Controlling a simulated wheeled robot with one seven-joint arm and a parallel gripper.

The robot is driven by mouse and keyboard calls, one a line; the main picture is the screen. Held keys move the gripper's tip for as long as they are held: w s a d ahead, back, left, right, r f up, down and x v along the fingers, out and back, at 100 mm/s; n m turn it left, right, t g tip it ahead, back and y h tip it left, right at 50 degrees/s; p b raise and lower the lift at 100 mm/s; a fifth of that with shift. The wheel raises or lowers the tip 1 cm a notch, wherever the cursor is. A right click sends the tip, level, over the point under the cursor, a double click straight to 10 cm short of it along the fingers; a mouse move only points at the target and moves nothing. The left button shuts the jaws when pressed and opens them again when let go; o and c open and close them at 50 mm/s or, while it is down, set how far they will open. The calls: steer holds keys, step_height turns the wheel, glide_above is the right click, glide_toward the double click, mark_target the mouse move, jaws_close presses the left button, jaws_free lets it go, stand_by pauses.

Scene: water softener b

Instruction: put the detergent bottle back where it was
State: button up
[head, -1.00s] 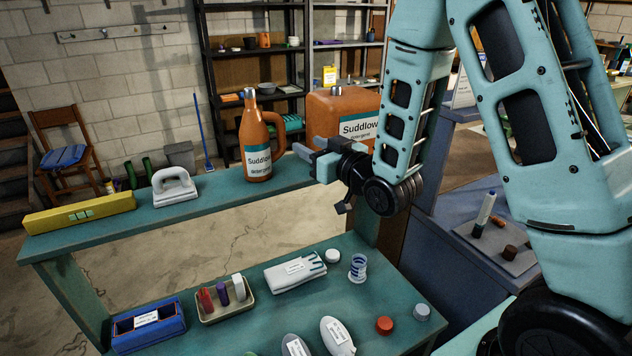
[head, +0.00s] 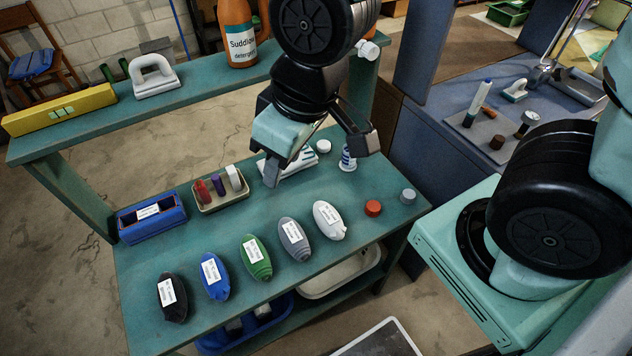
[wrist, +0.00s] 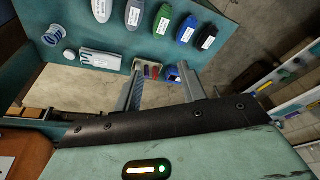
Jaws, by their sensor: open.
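The orange detergent bottle (head: 240,42), with a white and teal label, stands upright on the raised teal shelf (head: 205,78); its top is cut off by the frame. A sliver of orange (head: 373,12) shows behind my arm, probably the larger orange container, mostly hidden. My gripper (head: 318,163) is open over the back of the lower teal bench, in front of and below the bottle, well apart from it. In the wrist view, my gripper (wrist: 163,72) has nothing between its fingers. The bottle cannot be made out there.
A yellow level (head: 58,110) and a white-handled tool (head: 155,78) sit left on the shelf.

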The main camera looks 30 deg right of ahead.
steer(key=s+r+n+g+h, duration=0.1)
steer(key=s+g, duration=0.1)
steer(key=s, duration=0.5)
steer(key=shift+s+d, duration=0.15)
steer(key=shift+d, duration=0.25)
steer(key=shift+r, duration=0.1)
step_height(320, 180, down, 8)
steer(key=b, duration=0.8)
